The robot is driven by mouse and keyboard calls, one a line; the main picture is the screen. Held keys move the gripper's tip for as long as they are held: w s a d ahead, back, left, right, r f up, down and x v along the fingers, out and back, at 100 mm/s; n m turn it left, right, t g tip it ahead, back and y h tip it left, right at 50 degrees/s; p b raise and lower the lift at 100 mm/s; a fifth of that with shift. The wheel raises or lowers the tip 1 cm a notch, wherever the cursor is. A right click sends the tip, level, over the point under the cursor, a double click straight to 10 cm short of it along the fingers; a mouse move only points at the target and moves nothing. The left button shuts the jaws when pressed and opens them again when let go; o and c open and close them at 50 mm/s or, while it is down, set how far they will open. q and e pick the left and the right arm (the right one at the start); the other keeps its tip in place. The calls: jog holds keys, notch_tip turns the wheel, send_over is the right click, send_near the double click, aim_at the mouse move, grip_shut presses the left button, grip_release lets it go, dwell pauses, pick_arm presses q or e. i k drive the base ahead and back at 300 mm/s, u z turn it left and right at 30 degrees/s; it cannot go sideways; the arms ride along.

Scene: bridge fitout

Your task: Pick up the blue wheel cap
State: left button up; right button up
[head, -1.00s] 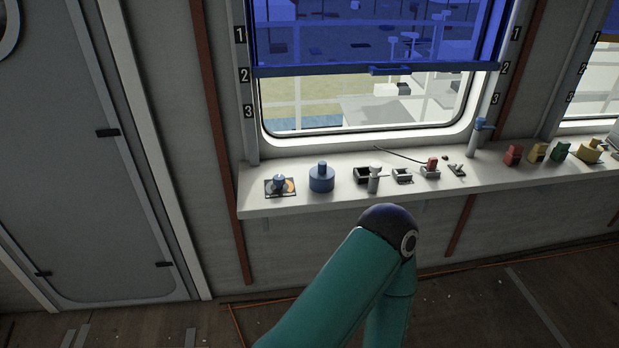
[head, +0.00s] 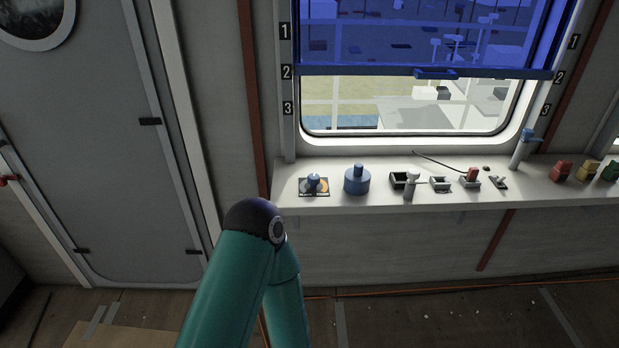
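A blue round cap-like cylinder with a smaller knob on top (head: 357,181) stands upright on the white window sill. It looks most like the wheel cap, but I cannot be sure. To its left, a smaller blue knob (head: 314,182) sits on a dark and orange dial plate. Another blue piece (head: 529,136) tops a pale post at the right of the sill. One teal arm of mine, with a dark elbow, rises in the lower left, apart from the sill. Neither gripper shows in the head view.
The white sill (head: 470,202) also holds small open boxes (head: 440,184), a grey fitting (head: 411,184), a red-topped switch (head: 471,178), and red (head: 562,171), yellow (head: 587,171) and green (head: 610,171) pieces. A blue blind (head: 430,35) covers the upper window. A grey door (head: 95,130) stands left.

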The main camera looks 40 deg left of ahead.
aim_at(357, 179)
jog(key=u, duration=0.25)
jog(key=i, duration=1.05)
jog(key=z, duration=0.05)
